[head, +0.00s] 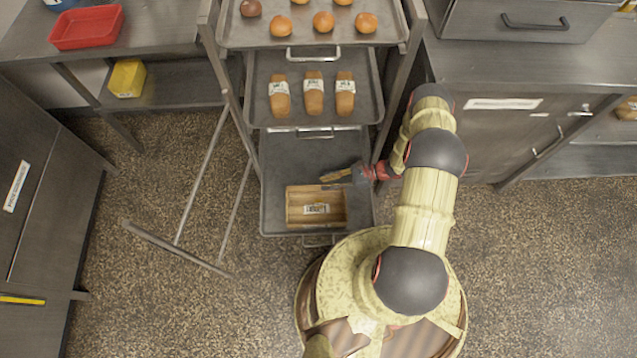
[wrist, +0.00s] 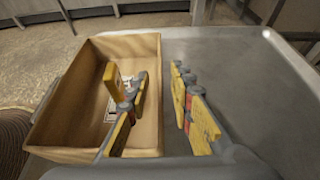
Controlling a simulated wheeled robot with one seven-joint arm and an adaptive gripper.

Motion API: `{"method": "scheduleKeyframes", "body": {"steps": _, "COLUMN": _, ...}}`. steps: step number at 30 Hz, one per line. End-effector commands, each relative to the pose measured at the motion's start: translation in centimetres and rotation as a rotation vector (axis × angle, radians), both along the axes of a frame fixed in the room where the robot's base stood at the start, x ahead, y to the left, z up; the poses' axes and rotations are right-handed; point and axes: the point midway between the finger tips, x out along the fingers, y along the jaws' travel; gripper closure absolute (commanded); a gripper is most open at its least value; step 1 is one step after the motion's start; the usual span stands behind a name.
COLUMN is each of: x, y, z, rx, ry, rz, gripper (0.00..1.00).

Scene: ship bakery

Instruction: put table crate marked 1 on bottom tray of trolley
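A light wooden open crate (head: 340,222) sits on the trolley's bottom tray (head: 290,160), near the tray's front edge. It has a white label with dark print, too small to read. The crate also fills the left of the wrist view (wrist: 75,110), where it looks empty apart from part of a label behind my finger. My gripper (head: 338,175) is at the crate's back right side. In the wrist view my gripper (wrist: 150,85) has its fingers apart, one over the crate's inside and one outside over bare tray. I cannot tell whether either finger touches the wall.
The trolley's middle tray (head: 262,105) holds three labelled loaves, and its top tray (head: 300,38) holds several buns. Trolley posts rise on both sides. A metal counter (head: 530,70) stands right, cabinets (head: 40,190) left. A red bin (head: 88,28) is on the left table.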

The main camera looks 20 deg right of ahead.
Motion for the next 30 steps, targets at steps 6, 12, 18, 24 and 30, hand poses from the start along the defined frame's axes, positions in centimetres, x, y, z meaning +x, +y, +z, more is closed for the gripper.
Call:
{"method": "scheduleKeyframes", "body": {"steps": 6, "x": -1.1, "y": -3.9, "z": 1.9, "rx": -0.001, "ry": -0.001, "rz": -0.003, "gripper": 0.77}}
{"method": "scheduleKeyframes", "body": {"steps": 12, "x": -1.7, "y": -5.7, "z": 2.6, "rx": 0.000, "ry": -0.001, "rz": -0.001, "gripper": 0.77}}
{"method": "scheduleKeyframes", "body": {"steps": 18, "x": -1.9, "y": -6.1, "z": 2.6, "rx": 0.000, "ry": 0.000, "rz": 0.000, "gripper": 0.77}}
{"method": "scheduleKeyframes", "body": {"steps": 24, "x": -1.9, "y": -6.1, "z": 2.6, "rx": 0.000, "ry": 0.000, "rz": 0.000, "gripper": 0.77}}
{"method": "scheduleKeyframes", "body": {"steps": 30, "x": -1.9, "y": -6.1, "z": 2.6, "rx": 0.000, "ry": -0.001, "rz": 0.000, "gripper": 0.77}}
